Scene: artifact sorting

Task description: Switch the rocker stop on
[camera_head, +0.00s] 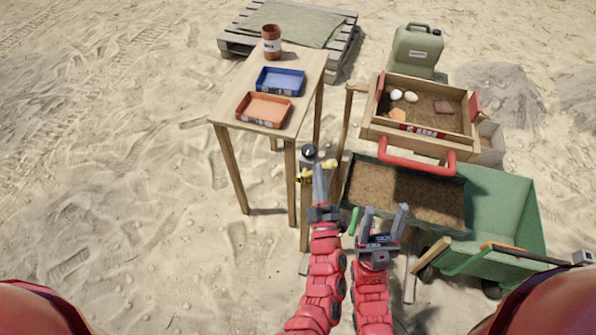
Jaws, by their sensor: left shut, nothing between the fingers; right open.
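A small device with a dark round top (308,151) and yellow parts sits on a wooden post left of the sieve; it is probably the rocker stop, but its on or off position is too small to tell. My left gripper (319,170) is shut and empty, its fingertips right at this device and covering part of it. I cannot tell whether they touch it. My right gripper (384,214) is open and empty, fingers pointing up, in front of the soil-filled green cart.
The wooden sieve tray (374,128) with a red handle (415,167) holds soil, pale round objects and shards. The green cart (512,205) stands below it. A wooden table (228,108) at left bears a blue tray (260,80), an orange tray (242,106) and a cup (271,42).

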